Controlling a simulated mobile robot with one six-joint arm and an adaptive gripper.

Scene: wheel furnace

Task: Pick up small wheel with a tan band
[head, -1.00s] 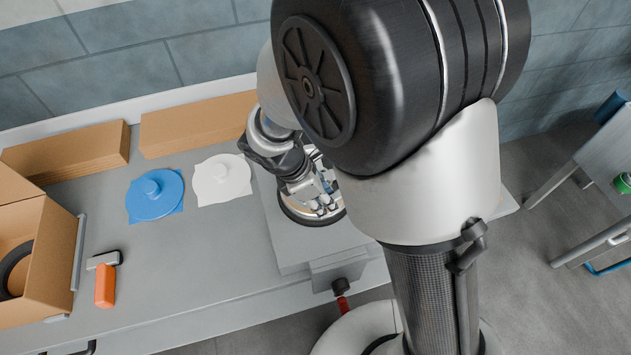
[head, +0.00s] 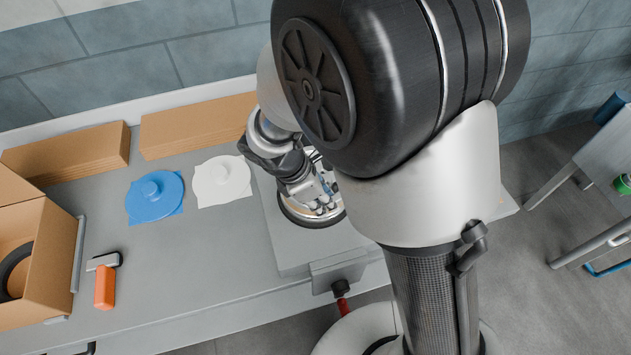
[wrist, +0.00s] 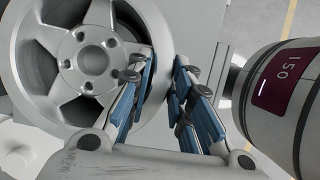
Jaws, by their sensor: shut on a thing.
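A small silver wheel (wrist: 45,75) with spokes and a hub with bolt holes fills the left of the wrist view. In the head view the wheel (head: 290,212) lies flat on a grey raised platform, partly hidden under my gripper and arm. A dark lower edge and a thin tan tint show there; the band is not clear in the wrist view. My gripper (wrist: 166,60) is shut on the wheel's rim at its right side, one blue-padded finger inside the rim and the other outside. In the head view my gripper (head: 322,204) points down at the wheel.
The grey platform (head: 290,255) stands at the bench's right end. Cardboard stacks (head: 195,122) line the back; an open box (head: 45,250) stands far left.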

